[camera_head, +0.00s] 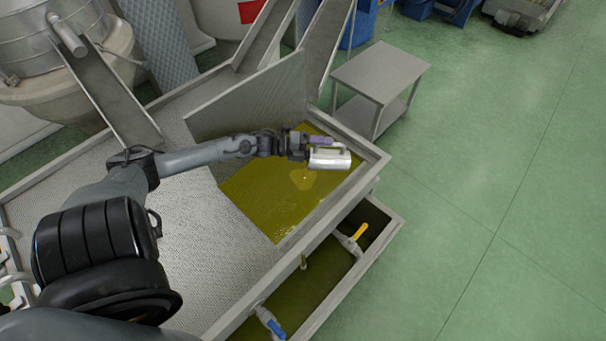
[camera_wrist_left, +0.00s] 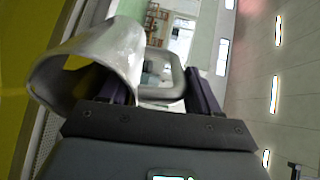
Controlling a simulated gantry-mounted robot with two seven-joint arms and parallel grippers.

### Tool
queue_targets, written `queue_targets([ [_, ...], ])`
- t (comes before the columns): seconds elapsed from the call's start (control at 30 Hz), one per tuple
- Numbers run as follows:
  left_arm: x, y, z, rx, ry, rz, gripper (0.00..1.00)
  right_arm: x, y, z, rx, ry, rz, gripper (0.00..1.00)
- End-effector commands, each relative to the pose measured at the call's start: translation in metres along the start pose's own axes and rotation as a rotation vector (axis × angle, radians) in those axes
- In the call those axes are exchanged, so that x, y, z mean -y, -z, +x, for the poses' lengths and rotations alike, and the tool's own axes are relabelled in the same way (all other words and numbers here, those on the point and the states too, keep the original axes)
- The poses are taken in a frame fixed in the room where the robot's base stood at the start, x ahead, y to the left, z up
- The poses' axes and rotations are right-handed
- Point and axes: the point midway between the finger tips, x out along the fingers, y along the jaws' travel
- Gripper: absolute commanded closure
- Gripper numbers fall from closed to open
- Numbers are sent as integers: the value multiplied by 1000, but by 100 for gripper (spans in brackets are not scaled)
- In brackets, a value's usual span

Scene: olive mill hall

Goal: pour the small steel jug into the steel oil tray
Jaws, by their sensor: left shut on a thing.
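The small steel jug (camera_head: 331,158) lies tipped on its side above the oil in the steel oil tray (camera_head: 352,189). My left gripper (camera_head: 318,144) is shut on the jug's handle. In the left wrist view the jug (camera_wrist_left: 112,55) has its open mouth toward the yellow oil at the left, and its looped handle (camera_wrist_left: 166,94) lies between the fingers of the left gripper (camera_wrist_left: 163,95). A paler patch shows on the oil just below the jug. The jug's inside is mostly hidden. My right gripper is in neither view.
A perforated steel deck (camera_head: 190,240) adjoins the oil at the left, and a slanted steel panel (camera_head: 255,100) stands behind it. A lower trough (camera_head: 375,225) with yellow- and blue-handled valves sits in front. A steel side table (camera_head: 380,72) stands behind right. Green floor is clear at the right.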

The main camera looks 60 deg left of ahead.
Motion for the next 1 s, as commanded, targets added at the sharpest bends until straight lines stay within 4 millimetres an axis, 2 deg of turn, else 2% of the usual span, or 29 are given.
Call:
queue_targets([
  [0.57, 3, -1, -5, 1, 60, 2, 100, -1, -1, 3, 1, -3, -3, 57],
  [0.67, 8, -1, 3, -3, -27, 7, 100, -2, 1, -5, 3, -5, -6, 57],
  [0.8, -2, -2, 37, -3, -197, 12, 100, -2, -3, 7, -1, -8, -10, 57],
  [0.9, -10, -2, 45, -3, -334, 11, 100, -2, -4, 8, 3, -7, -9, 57],
  [1.0, -15, -1, 46, -3, -376, 3, 100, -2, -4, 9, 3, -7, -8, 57],
])
